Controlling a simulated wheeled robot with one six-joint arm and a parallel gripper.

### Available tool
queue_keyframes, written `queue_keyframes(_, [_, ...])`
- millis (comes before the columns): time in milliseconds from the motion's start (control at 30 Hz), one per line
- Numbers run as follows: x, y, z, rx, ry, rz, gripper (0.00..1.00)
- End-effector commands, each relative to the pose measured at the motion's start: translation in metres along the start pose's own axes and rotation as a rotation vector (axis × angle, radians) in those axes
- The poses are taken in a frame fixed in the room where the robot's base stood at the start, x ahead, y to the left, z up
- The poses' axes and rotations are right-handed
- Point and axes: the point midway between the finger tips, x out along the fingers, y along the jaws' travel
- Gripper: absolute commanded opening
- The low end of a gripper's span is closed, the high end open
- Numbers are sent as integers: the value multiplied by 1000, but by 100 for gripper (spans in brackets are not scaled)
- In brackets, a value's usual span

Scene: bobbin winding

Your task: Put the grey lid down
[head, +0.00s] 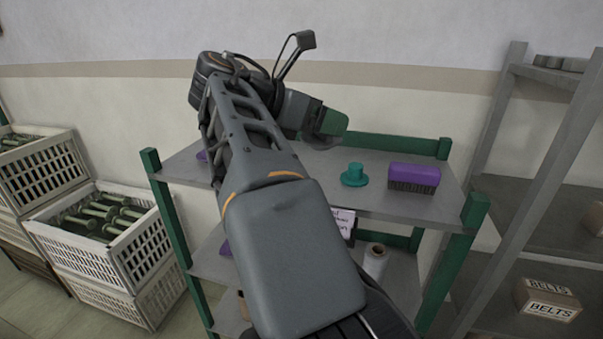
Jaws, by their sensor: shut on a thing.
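My gripper (325,125) is at the end of my raised arm, above the back middle of the green-posted shelf's top board (290,150). Most of the lid is hidden by the gripper. I cannot tell whether it touches the board.
A teal hat-shaped piece (354,175) and a purple brush (414,177) stand on the top board, right of my gripper. Another purple thing is mostly hidden behind my arm. Crates of green bobbins (105,215) stand left; a grey rack (520,200) with a BELTS box (548,300) stands right.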

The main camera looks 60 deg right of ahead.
Motion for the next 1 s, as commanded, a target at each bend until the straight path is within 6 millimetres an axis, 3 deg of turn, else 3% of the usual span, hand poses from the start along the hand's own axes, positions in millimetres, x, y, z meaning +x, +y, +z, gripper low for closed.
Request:
queue_keyframes(67, [4,-7,0,-27,-2,39,34])
queue_keyframes(167, [7,4,-1,-68,-8,87,34])
queue_keyframes(533, [51,85,-16,-97,-8,102,34])
queue_keyframes(600, [60,96,-27,-96,-8,102,34])
queue_keyframes(800, [78,118,-46,-94,-9,103,34])
queue_keyframes(1000, [84,126,-53,-91,-9,105,34])
